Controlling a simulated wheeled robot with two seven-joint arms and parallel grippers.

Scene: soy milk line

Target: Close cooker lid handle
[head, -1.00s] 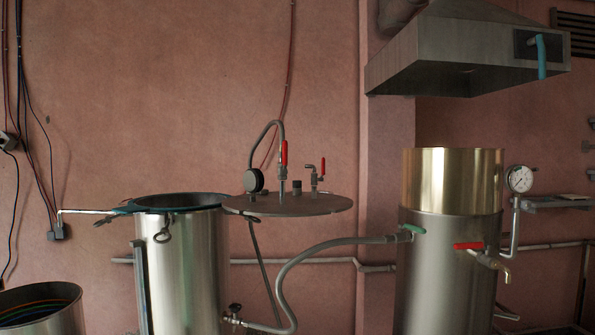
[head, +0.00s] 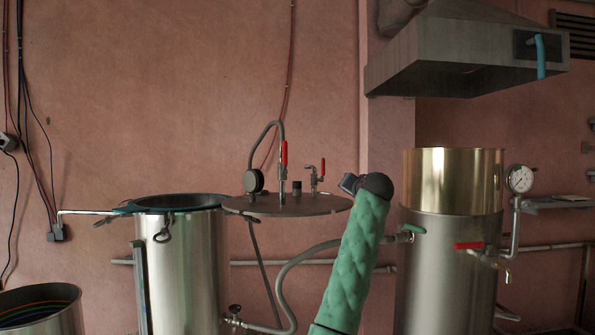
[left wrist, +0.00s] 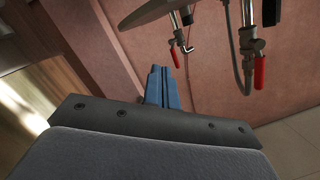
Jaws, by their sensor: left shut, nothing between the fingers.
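The grey round cooker lid (head: 285,208) lies level to the right of the cooker pot (head: 180,265), not over its mouth. Its upper side carries a red-handled valve (head: 284,155), a smaller red valve and a gauge. I cannot tell which part is the lid handle. My left gripper (head: 349,183), at the end of a green-sleeved arm, is by the lid's right edge; I cannot tell if they touch. In the left wrist view its blue fingers (left wrist: 162,87) are shut and empty, and the lid (left wrist: 148,12) appears upside down at the top. My right gripper is not in view.
A steel tank (head: 448,270) with a gauge and red tap stands right of my arm. A grey hose (head: 283,272) runs low between pot and tank. A vent hood (head: 460,62) hangs at upper right. Open air lies above the lid before the pink wall.

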